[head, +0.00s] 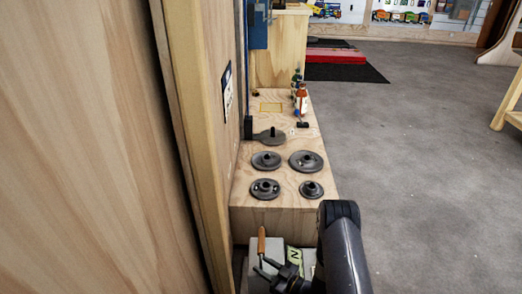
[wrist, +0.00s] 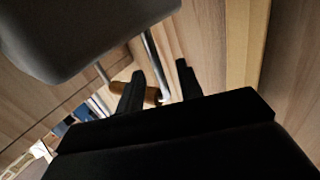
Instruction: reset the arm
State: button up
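My gripper (head: 262,266) is low at the bottom of the head view, beside a wooden-handled tool (head: 261,241). In the wrist view its two dark fingers (wrist: 160,68) stand apart with a clear gap. A metal rod crosses behind the gap. I see nothing clamped between the fingers, and I cannot tell whether they touch the handle.
A tall wooden panel (head: 90,150) stands close on the left. A grey box (head: 301,256) with a green label sits below the bench front. Grey floor (head: 420,180) is open on the right.

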jog(key=x, duration=0.3)
jog(key=shift+w+a+r+b, duration=0.15)
jog(key=shift+a+r+b, duration=0.15)
jog(key=shift+r+b, duration=0.05)
jog(key=shift+r, duration=0.25)
